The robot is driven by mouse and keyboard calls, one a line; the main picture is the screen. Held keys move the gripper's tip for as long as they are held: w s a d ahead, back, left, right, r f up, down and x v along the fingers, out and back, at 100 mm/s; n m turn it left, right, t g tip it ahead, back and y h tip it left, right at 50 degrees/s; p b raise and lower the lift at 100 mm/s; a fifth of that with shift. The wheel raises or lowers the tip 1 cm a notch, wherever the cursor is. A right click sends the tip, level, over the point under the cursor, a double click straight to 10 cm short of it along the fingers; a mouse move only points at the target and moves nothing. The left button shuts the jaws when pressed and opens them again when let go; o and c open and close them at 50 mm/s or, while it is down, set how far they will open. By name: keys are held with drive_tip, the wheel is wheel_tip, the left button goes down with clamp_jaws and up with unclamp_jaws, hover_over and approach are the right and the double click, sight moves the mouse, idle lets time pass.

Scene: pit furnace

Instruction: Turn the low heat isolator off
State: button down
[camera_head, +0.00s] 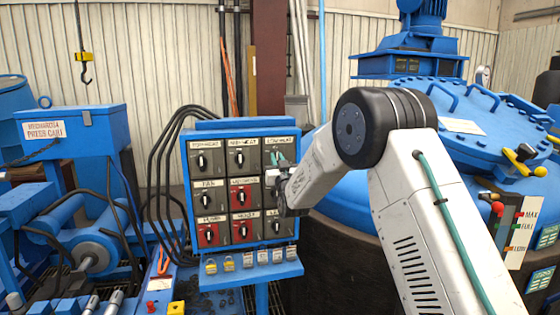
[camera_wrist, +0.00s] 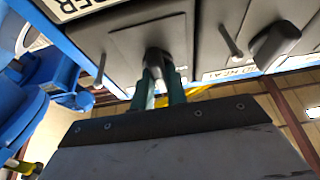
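The blue control panel (camera_head: 240,124) in the head view carries a grid of rotary isolators. The low heat isolator (camera_head: 276,142) is at its top right, with its label showing and its knob mostly hidden behind my gripper (camera_head: 278,158). In the wrist view, the low heat knob (camera_wrist: 158,60) is dark and sits between the green fingertips of my gripper (camera_wrist: 161,82). The fingers are close together and seem to touch the knob's two sides. The knob's exact angle is hard to tell.
The mid heat knob (camera_head: 238,157) is just left; it also shows in the wrist view (camera_wrist: 272,45). Padlocks (camera_head: 248,259) hang along the panel's lower ledge. A large blue furnace vessel (camera_head: 470,130) stands at right, a blue hydraulic unit (camera_head: 75,140) at left.

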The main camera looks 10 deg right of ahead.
drive_tip(key=shift+d, duration=0.2)
drive_tip(key=shift+n, duration=0.4)
drive_tip(key=n+y, duration=0.2)
drive_tip(key=n, duration=0.1)
drive_tip(key=n+y, duration=0.1)
drive_tip(key=n, duration=0.2)
drive_tip(key=shift+a+n+g+y, duration=0.1)
drive_tip(key=shift+n+g+y, duration=0.2)
drive_tip(key=shift+g+y, duration=0.1)
drive_tip(key=n+y, duration=0.1)
drive_tip(key=n, duration=0.2)
drive_tip(key=n+g+y, duration=0.1)
drive_tip(key=n, duration=0.2)
drive_tip(key=shift+g, duration=0.3)
drive_tip(key=n+g, duration=0.1)
drive_tip(key=n, duration=0.1)
drive_tip(key=n+y, duration=0.1)
drive_tip(key=n, duration=0.2)
drive_tip(key=shift+g, duration=0.4)
drive_tip(key=shift+n+g, duration=0.8)
drive_tip(key=shift+n, duration=1.2)
drive_tip(key=shift+a, duration=0.1)
